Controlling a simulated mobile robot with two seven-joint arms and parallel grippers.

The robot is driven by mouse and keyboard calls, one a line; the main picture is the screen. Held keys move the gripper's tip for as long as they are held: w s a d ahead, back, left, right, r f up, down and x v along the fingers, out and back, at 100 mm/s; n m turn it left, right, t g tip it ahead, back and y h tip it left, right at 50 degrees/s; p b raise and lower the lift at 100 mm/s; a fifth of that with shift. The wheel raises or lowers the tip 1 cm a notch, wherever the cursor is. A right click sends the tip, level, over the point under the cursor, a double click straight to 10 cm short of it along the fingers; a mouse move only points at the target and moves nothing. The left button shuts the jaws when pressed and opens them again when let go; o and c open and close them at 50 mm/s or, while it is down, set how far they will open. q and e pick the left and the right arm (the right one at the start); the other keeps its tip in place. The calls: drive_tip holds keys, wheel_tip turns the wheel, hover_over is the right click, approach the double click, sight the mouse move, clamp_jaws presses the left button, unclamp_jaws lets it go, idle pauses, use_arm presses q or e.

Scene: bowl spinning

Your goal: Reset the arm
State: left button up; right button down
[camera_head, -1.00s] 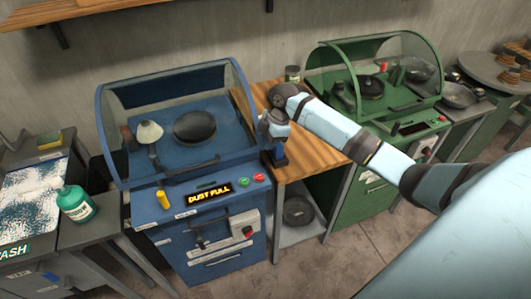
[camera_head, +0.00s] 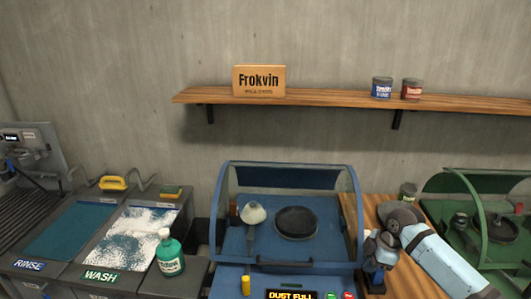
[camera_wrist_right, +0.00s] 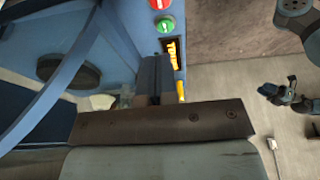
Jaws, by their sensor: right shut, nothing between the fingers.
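My right arm comes in from the lower right in the head view. Its gripper (camera_head: 374,279) points down beside the right side of the blue machine (camera_head: 232,284), in front of the wooden counter. In the right wrist view the two fingers (camera_wrist_right: 155,78) are together with nothing between them, close to the blue machine's front with its red and green buttons. My left arm does not show in the head view. A dark gripper-like part (camera_wrist_right: 285,98), which looks like my left gripper, shows at the right of the wrist view, too small to judge its jaws.
The blue machine has a clear hood, a dark disc (camera_head: 296,223) and a "DUST FULL" display (camera_head: 291,295). A green machine (camera_head: 486,218) stands right of the wooden counter (camera_head: 352,208). Wash and rinse trays and a green bottle (camera_head: 169,252) are left. A shelf (camera_head: 340,98) crosses the wall.

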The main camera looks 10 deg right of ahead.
drive_tip(key=s+a+f+m+t, duration=0.6)
drive_tip(key=s+a+f+m, duration=0.2)
drive_tip(key=s+a+f, duration=0.8)
drive_tip(key=s+a+r+m+t, duration=0.2)
drive_tip(key=s+r+m+t, duration=0.1)
drive_tip(key=s, duration=0.7)
drive_tip(key=shift+s+a+m+t, duration=0.25)
drive_tip(key=shift+s+m+t, duration=0.15)
drive_tip(key=shift+m+t, duration=0.15)
drive_tip(key=shift+d, duration=0.1)
idle(1.3)
